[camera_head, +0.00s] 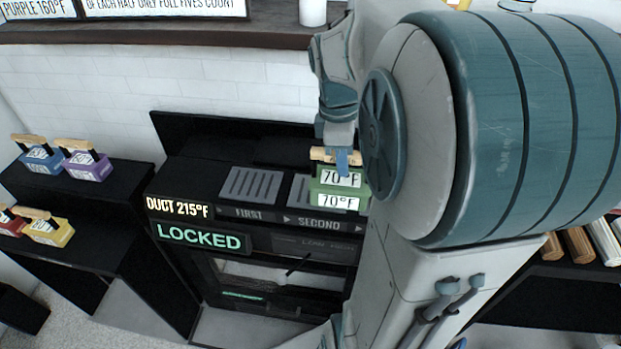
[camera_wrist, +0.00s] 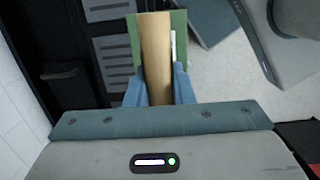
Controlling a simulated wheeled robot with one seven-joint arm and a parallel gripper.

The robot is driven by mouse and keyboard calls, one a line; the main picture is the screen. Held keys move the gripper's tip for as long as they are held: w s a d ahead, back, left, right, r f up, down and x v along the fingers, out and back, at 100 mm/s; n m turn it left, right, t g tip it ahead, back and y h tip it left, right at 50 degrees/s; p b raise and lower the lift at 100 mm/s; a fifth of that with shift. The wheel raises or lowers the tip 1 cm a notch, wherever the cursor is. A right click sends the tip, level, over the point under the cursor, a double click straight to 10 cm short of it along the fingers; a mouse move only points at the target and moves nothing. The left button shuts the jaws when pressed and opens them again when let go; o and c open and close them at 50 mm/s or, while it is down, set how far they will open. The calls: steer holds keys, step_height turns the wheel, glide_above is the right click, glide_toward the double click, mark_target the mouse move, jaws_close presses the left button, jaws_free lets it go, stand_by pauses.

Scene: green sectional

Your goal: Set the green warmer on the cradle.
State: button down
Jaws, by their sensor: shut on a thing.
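The green warmer (camera_head: 325,189) is a block with a wooden handle and two 70°F labels. My gripper (camera_head: 341,160) is shut on its handle (camera_wrist: 154,60), with one blue finger on each side in the wrist view. The cradle appears to be the black machine top with grey ribbed plates, one above FIRST (camera_head: 251,186) and one above SECOND (camera_head: 301,188). The warmer covers the right part of the SECOND plate in the head view. I cannot tell whether it touches the top. Ribbed plates also show left of the warmer in the wrist view (camera_wrist: 111,48).
The machine front reads DUCT 215°F and LOCKED (camera_head: 200,237). Blue (camera_head: 42,160), purple (camera_head: 88,166) and yellow (camera_head: 50,232) warmers stand on black stands at left, with a red one partly seen. My arm hides much of the right side.

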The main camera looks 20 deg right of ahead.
steer(key=shift+w+d+f, duration=0.1)
steer(key=shift+w, duration=0.6)
steer(key=w+d+f+p, duration=0.1)
steer(key=w+f+p, duration=0.1)
steer(key=w+f, duration=0.8)
steer(key=shift+w+f, duration=0.3)
steer(key=shift+w, duration=0.1)
steer(key=shift+d+f, duration=0.1)
steer(key=shift+f, duration=0.1)
steer(key=c, duration=1.3)
jaws_free()
steer(key=shift+o, duration=0.2)
steer(key=shift+s, duration=0.1)
